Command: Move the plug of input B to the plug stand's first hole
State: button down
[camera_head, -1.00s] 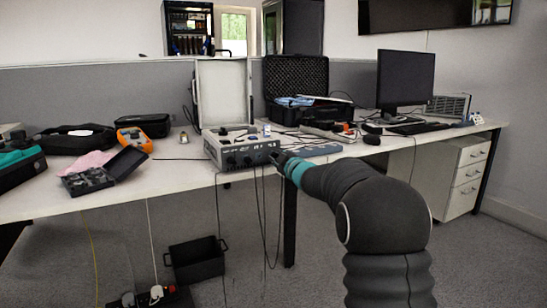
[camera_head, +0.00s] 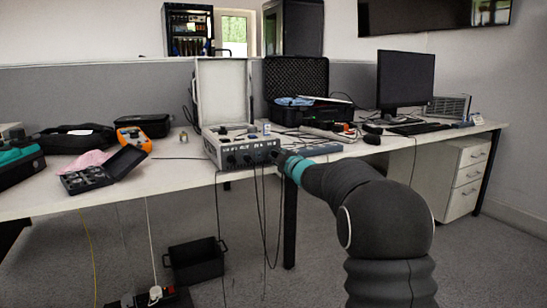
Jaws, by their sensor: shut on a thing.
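A grey instrument box (camera_head: 240,150) stands at the table's front edge. Its front panel has a row of dark connectors, and cables hang from it. My gripper (camera_head: 279,157) is at the right end of that panel, shut on a plug there. The plug is mostly hidden by the jaws and too small to make out; I cannot tell whether it is seated in the socket. I cannot make out the plug stand for certain.
An open black case (camera_head: 88,178) with round holes lies at left, near an orange meter (camera_head: 134,138). A flat blue-grey unit (camera_head: 322,149) lies right of the instrument. Cables hang below the table edge.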

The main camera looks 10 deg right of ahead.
jog(key=shift+n+b, duration=2.6)
jog(key=shift+n, duration=0.5)
dwell(0.4)
jog(key=shift+n, duration=0.3)
jog(key=shift+n, duration=0.9)
jog(key=shift+n, duration=0.9)
jog(key=c, duration=0.9)
grip_release()
jog(key=shift+c, duration=0.2)
jog(key=shift+s, duration=0.15)
jog(key=shift+v, duration=2.4)
